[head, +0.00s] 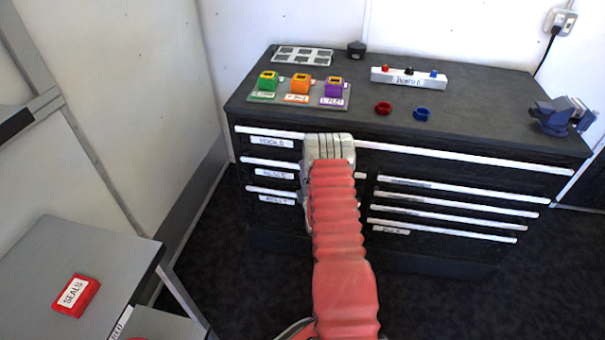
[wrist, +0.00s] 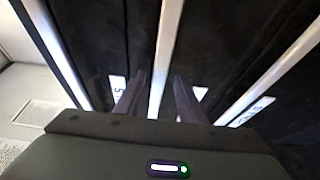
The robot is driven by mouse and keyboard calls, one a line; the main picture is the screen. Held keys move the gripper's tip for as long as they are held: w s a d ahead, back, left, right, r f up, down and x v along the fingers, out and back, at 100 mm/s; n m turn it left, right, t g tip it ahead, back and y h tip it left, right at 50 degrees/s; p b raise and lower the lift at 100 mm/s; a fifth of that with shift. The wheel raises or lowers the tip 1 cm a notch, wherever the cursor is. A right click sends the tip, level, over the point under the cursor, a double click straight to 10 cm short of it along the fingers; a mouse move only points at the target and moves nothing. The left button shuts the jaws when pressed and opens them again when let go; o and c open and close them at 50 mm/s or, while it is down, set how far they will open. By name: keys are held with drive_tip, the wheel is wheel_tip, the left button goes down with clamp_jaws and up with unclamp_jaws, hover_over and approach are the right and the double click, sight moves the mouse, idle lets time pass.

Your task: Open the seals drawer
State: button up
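The black cabinet (head: 330,215) has a left column of drawers with white bar handles and small white labels. The labels are too blurred to read surely, so I cannot tell which drawer is the seals drawer; the left-column drawers look shut. My gripper is at the cabinet front, its fingers hidden behind my arm in the head view. In the wrist view my gripper (wrist: 158,90) has its two dark fingers apart. A white drawer handle (wrist: 165,55) runs between them, with a gap on each side. A partly covered label (wrist: 117,86) shows beside the left finger.
A red box marked SEALS (head: 75,295) lies on the grey table (head: 110,255) at left. The cabinet top holds a tray of coloured blocks (head: 299,90), a white connector block (head: 408,77), red (head: 383,108) and blue (head: 422,114) rings and a blue vise (head: 562,115).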

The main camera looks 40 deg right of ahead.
drive_tip(key=shift+c, duration=0.2)
clamp_jaws()
idle(0.3)
